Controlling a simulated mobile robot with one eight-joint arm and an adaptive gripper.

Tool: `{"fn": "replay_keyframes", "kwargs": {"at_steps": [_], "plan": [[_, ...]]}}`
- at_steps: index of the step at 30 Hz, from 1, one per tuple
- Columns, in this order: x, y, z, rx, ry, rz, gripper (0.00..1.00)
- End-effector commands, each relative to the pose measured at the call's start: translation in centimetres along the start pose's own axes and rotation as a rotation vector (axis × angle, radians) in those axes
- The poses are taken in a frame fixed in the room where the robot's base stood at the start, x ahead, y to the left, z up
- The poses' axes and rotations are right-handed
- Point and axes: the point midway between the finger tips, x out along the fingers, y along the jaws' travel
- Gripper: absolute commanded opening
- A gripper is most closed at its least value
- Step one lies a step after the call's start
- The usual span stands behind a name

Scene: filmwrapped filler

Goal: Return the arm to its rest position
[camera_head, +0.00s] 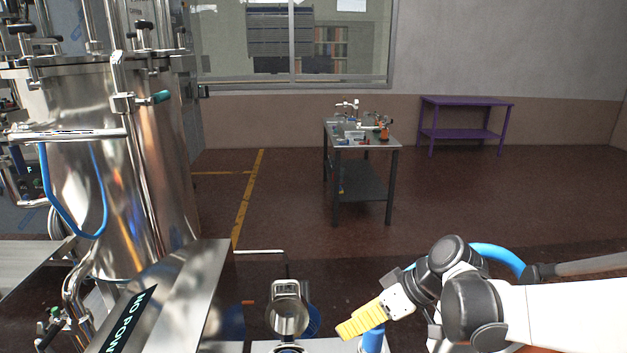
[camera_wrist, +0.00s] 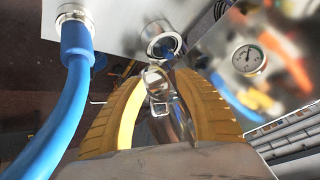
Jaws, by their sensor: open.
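My gripper (camera_head: 348,326) has yellow ribbed fingers and shows low in the middle of the head view, at the end of my white arm (camera_head: 570,315), which comes in from the right edge. In the wrist view the two yellow fingers of my gripper (camera_wrist: 162,82) stand apart. A shiny metal part (camera_wrist: 166,118) shows between them; I cannot tell whether the fingers touch it. In the head view the fingers are just right of a round metal fitting (camera_head: 287,314) and by a blue upright part (camera_head: 373,341).
A large steel vessel (camera_head: 150,170) with pipes fills the left side. A sloped steel panel (camera_head: 190,290) stands before it. A blue hose (camera_wrist: 75,85) and a pressure gauge (camera_wrist: 248,58) are near the gripper. A cluttered table (camera_head: 345,142) and purple bench (camera_head: 465,102) stand beyond open floor.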

Motion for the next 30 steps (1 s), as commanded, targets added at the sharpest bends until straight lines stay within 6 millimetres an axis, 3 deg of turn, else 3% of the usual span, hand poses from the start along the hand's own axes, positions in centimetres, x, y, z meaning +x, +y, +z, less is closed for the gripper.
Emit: {"fn": "replay_keyframes", "kwargs": {"at_steps": [9,15,21,30], "plan": [[-7.6,-3.6,5.1,0.353,-0.049,0.402,0.38],[-11.3,-4.9,8.8,0.499,0.024,0.620,0.38],[-13.0,-5.2,10.6,0.563,0.094,0.728,0.38],[-13.3,-5.2,10.9,0.575,0.108,0.746,0.38]]}}
